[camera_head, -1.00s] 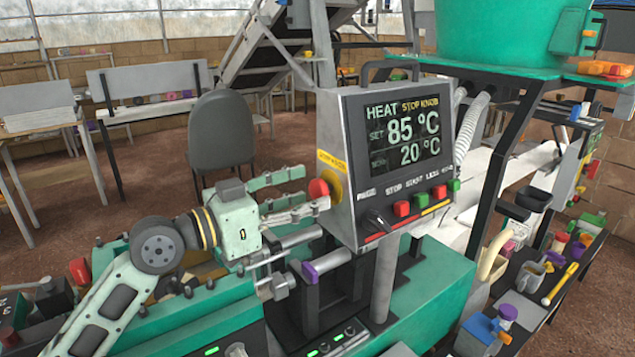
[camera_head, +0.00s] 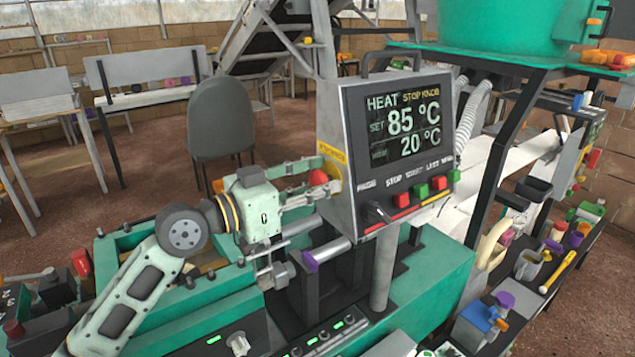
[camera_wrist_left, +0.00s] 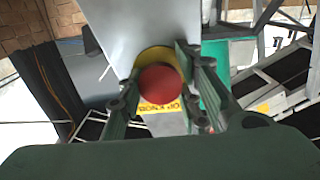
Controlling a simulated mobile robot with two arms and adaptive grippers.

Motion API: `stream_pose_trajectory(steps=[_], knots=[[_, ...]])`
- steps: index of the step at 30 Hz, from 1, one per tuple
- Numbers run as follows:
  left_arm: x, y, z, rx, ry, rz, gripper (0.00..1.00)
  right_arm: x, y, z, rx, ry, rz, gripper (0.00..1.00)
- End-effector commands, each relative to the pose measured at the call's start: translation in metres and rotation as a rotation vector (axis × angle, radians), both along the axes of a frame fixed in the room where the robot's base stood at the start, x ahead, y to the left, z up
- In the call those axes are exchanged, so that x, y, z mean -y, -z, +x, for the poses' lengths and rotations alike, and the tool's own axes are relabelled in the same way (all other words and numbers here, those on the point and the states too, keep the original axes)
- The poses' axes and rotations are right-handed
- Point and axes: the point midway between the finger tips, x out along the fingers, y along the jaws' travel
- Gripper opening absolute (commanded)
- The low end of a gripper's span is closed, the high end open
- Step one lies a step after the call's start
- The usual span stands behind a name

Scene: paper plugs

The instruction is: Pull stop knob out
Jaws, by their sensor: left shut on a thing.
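The red stop knob (camera_head: 318,178) sits on a yellow base on the left side of the grey control box (camera_head: 340,150). My left gripper (camera_head: 316,180) reaches it from the left, and its fingers are shut around the knob. In the left wrist view the round red knob (camera_wrist_left: 160,84) lies between the two fingers, with the yellow base (camera_wrist_left: 158,54) behind it and a yellow label (camera_wrist_left: 160,107) below. The fingers hide part of the knob in the head view. My right gripper is not in view.
The box's screen (camera_head: 405,118) reads 85 °C set and 20 °C now. Red and green buttons (camera_head: 420,191) and a black dial (camera_head: 377,212) are on its front. A metal rod with a purple end (camera_head: 310,261) lies below my gripper. A dark chair (camera_head: 221,125) stands behind.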

Motion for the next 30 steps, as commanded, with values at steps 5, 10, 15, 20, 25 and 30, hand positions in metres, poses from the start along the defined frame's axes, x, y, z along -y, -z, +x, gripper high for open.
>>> stream_pose_trajectory(steps=[5, 10, 15, 20, 25, 30], knots=[[0.000, 0.000, 0.000, 0.001, -0.001, -0.001, 0.00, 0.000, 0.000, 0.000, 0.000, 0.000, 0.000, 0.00], [0.000, -0.001, 0.000, 0.001, -0.001, -0.001, 0.00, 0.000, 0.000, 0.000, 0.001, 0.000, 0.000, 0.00], [-0.008, 0.003, -0.004, 0.002, -0.002, 0.000, 0.00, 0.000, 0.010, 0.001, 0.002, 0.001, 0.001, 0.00], [-0.012, -0.001, -0.008, 0.001, -0.001, 0.001, 0.00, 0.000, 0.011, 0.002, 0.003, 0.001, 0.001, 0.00], [-0.013, 0.000, -0.008, 0.000, -0.001, 0.001, 0.33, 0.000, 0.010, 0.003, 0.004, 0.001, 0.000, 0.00], [-0.012, 0.000, -0.008, 0.000, -0.001, 0.001, 0.48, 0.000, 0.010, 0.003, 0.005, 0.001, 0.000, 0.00]])
